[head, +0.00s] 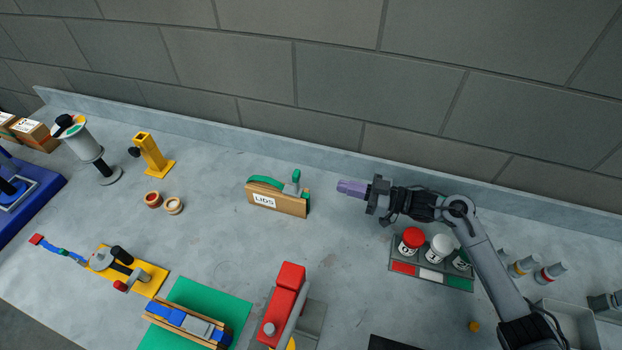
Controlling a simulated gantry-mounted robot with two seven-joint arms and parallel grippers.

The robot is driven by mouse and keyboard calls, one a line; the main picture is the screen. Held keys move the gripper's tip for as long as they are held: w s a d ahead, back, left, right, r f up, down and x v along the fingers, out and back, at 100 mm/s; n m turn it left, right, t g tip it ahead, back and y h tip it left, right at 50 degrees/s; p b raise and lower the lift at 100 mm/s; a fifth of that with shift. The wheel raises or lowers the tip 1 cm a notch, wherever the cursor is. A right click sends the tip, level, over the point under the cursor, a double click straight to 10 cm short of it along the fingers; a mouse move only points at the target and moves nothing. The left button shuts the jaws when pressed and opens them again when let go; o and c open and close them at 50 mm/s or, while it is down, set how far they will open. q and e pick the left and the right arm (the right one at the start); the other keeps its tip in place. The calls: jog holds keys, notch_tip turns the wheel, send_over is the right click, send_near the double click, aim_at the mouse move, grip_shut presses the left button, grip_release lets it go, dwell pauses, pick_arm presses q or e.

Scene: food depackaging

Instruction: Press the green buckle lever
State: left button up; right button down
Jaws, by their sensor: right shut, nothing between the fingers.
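A brown wooden box with a white "LIDS" label (264,200) stands on the grey bench near the middle. A green lever (265,182) runs along its top, with a grey bracket and an upright green piece (295,177) at its right end. My right gripper (342,187) reaches in from the right, its purple-grey fingers shut and empty. In the picture its tips are a short way right of the box, pointing left toward the green parts; they appear apart. My left gripper is out of view.
A red device (287,290) and a green mat (240,308) are in front. A yellow stand (152,155) and two small round pots (172,206) are left of the box. Bare bench surrounds the box.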

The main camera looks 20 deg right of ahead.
aim_at(299, 175)
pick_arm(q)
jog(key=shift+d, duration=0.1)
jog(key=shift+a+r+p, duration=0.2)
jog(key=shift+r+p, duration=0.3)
pick_arm(e)
jog(key=x, duration=1)
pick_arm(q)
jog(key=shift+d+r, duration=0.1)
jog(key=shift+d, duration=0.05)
